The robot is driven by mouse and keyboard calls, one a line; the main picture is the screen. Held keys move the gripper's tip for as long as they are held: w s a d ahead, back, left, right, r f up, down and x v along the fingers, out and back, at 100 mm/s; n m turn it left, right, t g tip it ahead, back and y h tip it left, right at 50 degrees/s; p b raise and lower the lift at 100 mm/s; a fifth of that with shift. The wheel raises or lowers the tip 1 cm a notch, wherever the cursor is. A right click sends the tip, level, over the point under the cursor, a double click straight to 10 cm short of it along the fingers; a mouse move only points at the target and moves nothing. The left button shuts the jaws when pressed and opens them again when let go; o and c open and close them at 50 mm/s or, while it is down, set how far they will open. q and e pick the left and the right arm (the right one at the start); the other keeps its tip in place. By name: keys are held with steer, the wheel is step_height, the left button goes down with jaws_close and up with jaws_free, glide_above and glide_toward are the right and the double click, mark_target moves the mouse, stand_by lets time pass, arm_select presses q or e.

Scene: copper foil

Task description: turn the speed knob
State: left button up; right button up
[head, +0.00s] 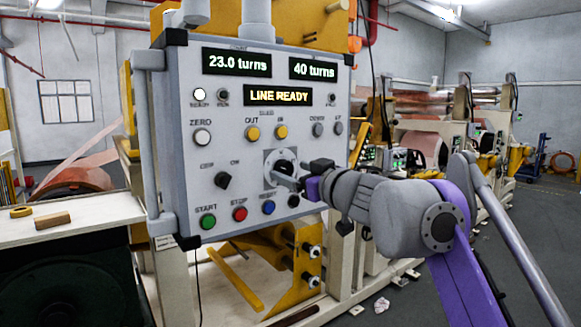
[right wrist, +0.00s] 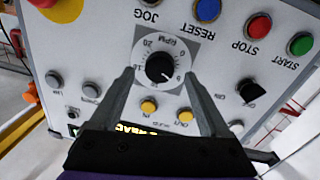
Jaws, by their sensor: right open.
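The speed knob (right wrist: 160,67) is a round black knob on a pale square dial plate with numbers around it. It is on the grey control panel (head: 178,110). In the right wrist view, which shows the panel upside down, its white pointer mark points to the lower right. My right gripper (right wrist: 158,76) is open, with one finger on each side of the knob and gaps visible. In the head view my right gripper (head: 284,178) is at the dial plate (head: 269,157) and partly covers the knob. Contact cannot be told.
Buttons surround the dial: green START (head: 208,221), red STOP (head: 240,214), blue RESET (head: 268,207), yellow OUT (head: 252,133) and IN. A black selector (head: 223,181) is to the left. Displays read 23.0 turns, 40 turns and LINE READY (head: 278,96). A worktop (head: 90,218) stands at left.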

steer(key=shift+x, duration=0.85)
jaws_close()
